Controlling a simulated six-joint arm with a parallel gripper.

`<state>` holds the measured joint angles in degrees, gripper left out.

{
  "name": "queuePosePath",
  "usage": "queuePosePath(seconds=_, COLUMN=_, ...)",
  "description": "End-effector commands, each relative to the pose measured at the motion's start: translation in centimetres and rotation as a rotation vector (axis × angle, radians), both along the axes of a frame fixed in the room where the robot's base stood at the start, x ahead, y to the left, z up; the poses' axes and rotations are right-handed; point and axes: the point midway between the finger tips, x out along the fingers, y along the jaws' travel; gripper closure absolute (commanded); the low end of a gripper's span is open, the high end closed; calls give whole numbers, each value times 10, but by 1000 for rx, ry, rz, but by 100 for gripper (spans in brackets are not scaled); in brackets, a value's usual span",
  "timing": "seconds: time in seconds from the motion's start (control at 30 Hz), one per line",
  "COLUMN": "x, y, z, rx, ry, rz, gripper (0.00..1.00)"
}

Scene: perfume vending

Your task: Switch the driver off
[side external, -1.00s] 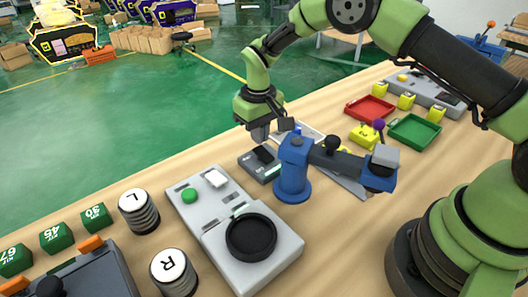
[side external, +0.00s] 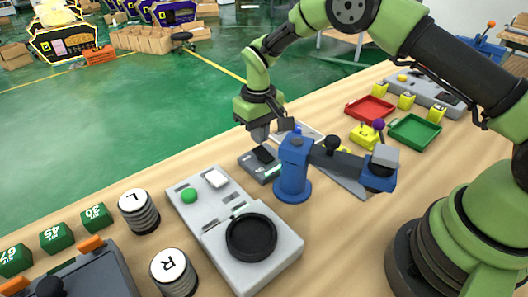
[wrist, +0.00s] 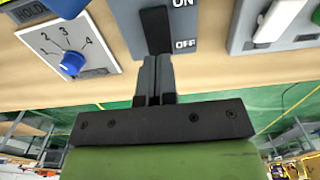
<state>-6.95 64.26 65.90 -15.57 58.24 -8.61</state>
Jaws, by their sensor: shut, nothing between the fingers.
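The driver switch is a grey box (side external: 256,168) with a black rocker or lever (side external: 265,154), on the table left of the blue post. In the wrist view the grey plate (wrist: 188,25) carries the words ON and OFF, and the black lever (wrist: 156,30) runs along it. My gripper (wrist: 155,62) is shut and empty, with its fingertips at the lever's end on the OFF side. I cannot tell whether they touch it. In the side view my gripper (side external: 259,136) is just above and behind the box.
A blue post with an arm (side external: 292,170) stands close to the right of the switch. A blue dial on a white plate (wrist: 72,62) and a grey panel with a white switch (wrist: 272,22) flank it. A grey device with a black round dish (side external: 250,237) is nearer.

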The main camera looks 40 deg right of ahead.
Motion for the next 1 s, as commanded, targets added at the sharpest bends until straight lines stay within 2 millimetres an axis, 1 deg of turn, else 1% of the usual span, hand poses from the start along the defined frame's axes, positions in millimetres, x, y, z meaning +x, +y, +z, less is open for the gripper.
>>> queuePosePath(seconds=0.27, x=0, y=0, z=0, rx=0, ry=0, rz=0, gripper=100)
queuePosePath(seconds=1.0, x=0, y=0, z=-11, rx=0, ry=0, rz=0, gripper=100)
